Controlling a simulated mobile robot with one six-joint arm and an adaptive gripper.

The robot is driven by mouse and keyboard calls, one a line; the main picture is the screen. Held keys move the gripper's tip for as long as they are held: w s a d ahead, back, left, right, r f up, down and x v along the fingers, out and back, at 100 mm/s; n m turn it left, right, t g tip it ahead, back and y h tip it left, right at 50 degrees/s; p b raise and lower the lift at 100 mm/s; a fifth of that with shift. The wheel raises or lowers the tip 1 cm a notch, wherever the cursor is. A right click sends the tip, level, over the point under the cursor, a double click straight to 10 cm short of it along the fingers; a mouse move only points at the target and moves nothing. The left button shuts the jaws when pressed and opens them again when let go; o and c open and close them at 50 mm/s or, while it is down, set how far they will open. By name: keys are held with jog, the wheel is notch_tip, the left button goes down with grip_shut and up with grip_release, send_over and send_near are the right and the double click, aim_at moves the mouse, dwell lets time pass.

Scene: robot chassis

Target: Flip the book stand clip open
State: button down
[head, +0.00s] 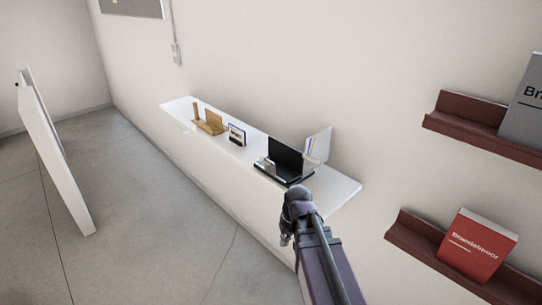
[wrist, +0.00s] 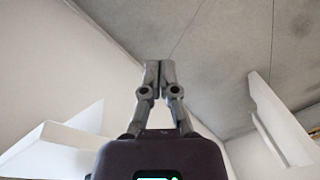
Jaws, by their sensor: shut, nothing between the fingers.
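A black stand (head: 286,160), which looks like the book stand, sits on the white wall shelf (head: 340,189) near its right end. It has an upright back panel and a flat base. A small pale piece (head: 265,163) at its front left may be the clip; it is too small to tell its position. My gripper (head: 284,241) is in front of and below the shelf's near edge, apart from the stand. In the wrist view my gripper (wrist: 158,70) has its fingers together with nothing between them, and the stand is not in sight.
A wooden stand (head: 211,123) and a small framed card (head: 237,134) stand farther left on the shelf. White sheets or a folder (head: 317,145) stand behind the black stand. Dark red ledges (head: 425,248) hold a red book (head: 478,245) and a grey book (head: 525,108) at right. A white panel (head: 55,150) stands left.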

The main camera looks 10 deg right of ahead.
jog(key=w+d+r+t+y+p, duration=0.3)
jog(key=w+d+r, duration=0.3)
jog(key=w+r, duration=0.3)
jog(key=w+d+r+n+t+y+p, duration=0.1)
jog(key=w+d+r+t+y+p, duration=0.2)
jog(key=w, duration=1.5)
jog(key=d+r+y+p, duration=0.1)
jog(key=d+r+y, duration=0.2)
jog(key=r, duration=0.4)
jog(key=shift+d+t, duration=0.2)
jog(key=shift+t, duration=0.2)
jog(key=shift+a+f, duration=0.1)
jog(key=s+f+b+x, duration=0.1)
jog(key=b+x, duration=0.5)
jog(key=x, duration=0.6)
jog(key=shift+s+a+f, duration=0.35)
jog(key=shift+s+a, duration=0.15)
jog(key=shift+a, duration=0.1)
